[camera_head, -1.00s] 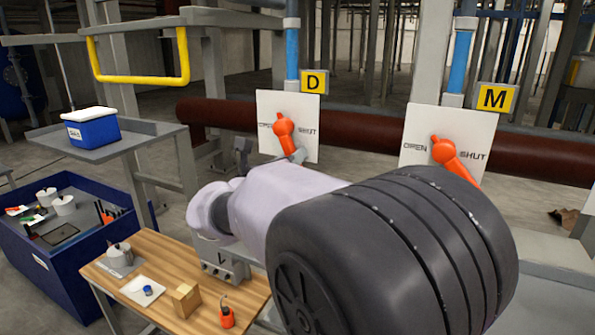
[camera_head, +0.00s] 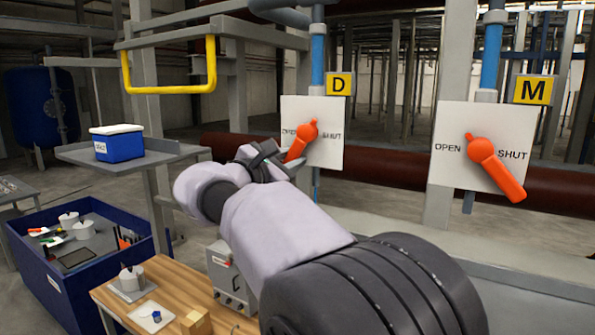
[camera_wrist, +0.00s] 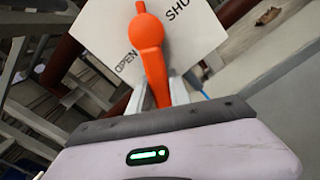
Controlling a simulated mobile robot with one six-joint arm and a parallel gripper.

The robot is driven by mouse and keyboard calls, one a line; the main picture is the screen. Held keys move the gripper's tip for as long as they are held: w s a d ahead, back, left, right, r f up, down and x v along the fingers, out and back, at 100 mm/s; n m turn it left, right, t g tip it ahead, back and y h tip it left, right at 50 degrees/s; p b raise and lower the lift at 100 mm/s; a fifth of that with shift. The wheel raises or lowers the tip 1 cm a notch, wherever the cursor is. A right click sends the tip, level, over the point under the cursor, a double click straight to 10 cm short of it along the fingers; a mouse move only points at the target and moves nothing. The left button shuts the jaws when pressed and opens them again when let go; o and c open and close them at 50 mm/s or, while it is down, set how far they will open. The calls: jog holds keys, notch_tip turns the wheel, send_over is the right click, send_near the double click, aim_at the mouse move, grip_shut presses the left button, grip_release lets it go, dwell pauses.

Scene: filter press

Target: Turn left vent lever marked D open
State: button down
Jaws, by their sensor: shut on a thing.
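The D lever (camera_head: 301,139) is orange and sits on a white plate (camera_head: 328,110) with OPEN at its left and SHUT at its right. Its handle slants down and left from the pivot, towards the OPEN side. My gripper (camera_head: 284,163) is at the handle's lower end. In the wrist view the orange lever (camera_wrist: 149,48) runs down between the two fingers of my gripper (camera_wrist: 160,92), which is shut on the handle. The handle's tip is hidden. The yellow D sign (camera_head: 340,83) is above the plate.
The similar M lever (camera_head: 497,168) is at the right, slanting down towards SHUT, below the yellow M sign (camera_head: 534,90). A dark red pipe (camera_head: 390,168) runs behind the plates. A yellow rail (camera_head: 170,88), a blue box (camera_head: 118,143) and a wooden table (camera_head: 165,283) are at the left.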

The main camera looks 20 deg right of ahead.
jog(key=shift+w+a+r+m+b, duration=0.2)
jog(key=shift+w+m, duration=0.05)
jog(key=shift+m, duration=0.3)
jog(key=shift+w+a+r+m+b, duration=0.15)
jog(key=shift+w+r+m+b, duration=0.05)
jog(key=shift+m, duration=0.35)
jog(key=shift+w+r+m, duration=0.1)
jog(key=shift+r+m, duration=0.1)
jog(key=shift+m, duration=0.2)
jog(key=shift+a+r, duration=0.1)
jog(key=c, duration=1.2)
grip_release()
jog(key=shift+a, duration=0.2)
jog(key=b+v, duration=0.1)
jog(key=v, duration=1.6)
jog(key=shift+b, duration=0.4)
